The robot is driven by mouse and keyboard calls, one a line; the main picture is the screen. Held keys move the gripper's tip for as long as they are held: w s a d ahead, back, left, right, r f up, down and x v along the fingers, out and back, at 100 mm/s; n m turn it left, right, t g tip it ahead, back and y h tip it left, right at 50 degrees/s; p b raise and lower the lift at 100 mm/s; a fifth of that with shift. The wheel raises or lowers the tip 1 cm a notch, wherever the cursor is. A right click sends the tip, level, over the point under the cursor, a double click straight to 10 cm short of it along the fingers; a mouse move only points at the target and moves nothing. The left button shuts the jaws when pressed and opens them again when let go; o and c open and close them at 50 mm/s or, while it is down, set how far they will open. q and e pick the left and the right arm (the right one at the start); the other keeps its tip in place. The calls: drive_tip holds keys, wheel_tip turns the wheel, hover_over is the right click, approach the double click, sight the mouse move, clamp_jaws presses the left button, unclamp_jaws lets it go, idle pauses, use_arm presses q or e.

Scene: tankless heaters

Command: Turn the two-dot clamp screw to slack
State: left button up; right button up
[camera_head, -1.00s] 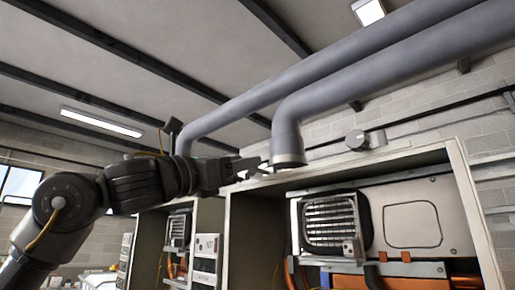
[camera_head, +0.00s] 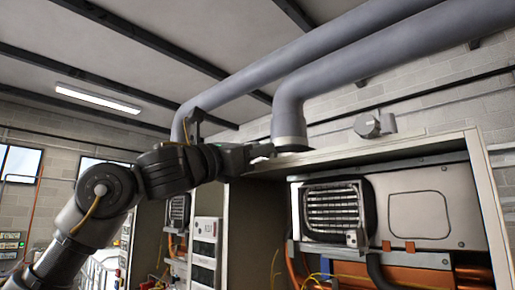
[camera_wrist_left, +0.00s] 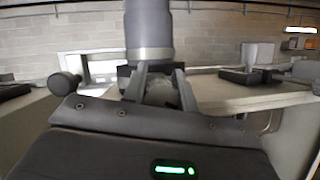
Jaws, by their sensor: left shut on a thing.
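My left gripper (camera_head: 264,151) reaches in from the left to the lower end of a grey flue pipe (camera_head: 289,112), above the front heater cabinet. In the left wrist view the gripper (camera_wrist_left: 160,78) has its two fingers closed on a small pale grey part (camera_wrist_left: 160,93) just below the pipe collar (camera_wrist_left: 149,54). This part sits where a clamp screw would be, but its dots cannot be made out and the fingers hide much of it. My right gripper is not in view.
A second grey pipe (camera_head: 240,95) runs behind. A round fitting (camera_head: 367,125) is on the right by the wall. The air left of the pipe is free above my arm.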

use_arm(q)
drive_tip(key=shift+c, duration=0.3)
drive_tip(key=shift+w+a+r+n+t+y+b, duration=0.1)
drive_tip(key=shift+n+t+y+b, duration=0.55)
drive_tip(key=shift+n, duration=1.05)
drive_tip(key=shift+s+a+f+n+t+y+b, duration=0.1)
drive_tip(key=shift+n+t+y+b, duration=0.6)
drive_tip(key=shift+n, duration=1)
drive_tip(key=shift+w+a+r+n+t+y+b, duration=0.1)
drive_tip(key=shift+n+t+y+b, duration=0.55)
drive_tip(key=shift+n, duration=1.05)
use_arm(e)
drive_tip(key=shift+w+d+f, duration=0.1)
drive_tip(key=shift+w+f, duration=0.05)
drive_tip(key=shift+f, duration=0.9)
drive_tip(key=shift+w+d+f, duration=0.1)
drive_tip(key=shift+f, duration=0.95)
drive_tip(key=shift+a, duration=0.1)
use_arm(q)
drive_tip(key=o, duration=0.7)
drive_tip(key=shift+o, duration=1.3)
drive_tip(key=shift+w+d, duration=0.15)
drive_tip(key=shift+d, duration=0.05)
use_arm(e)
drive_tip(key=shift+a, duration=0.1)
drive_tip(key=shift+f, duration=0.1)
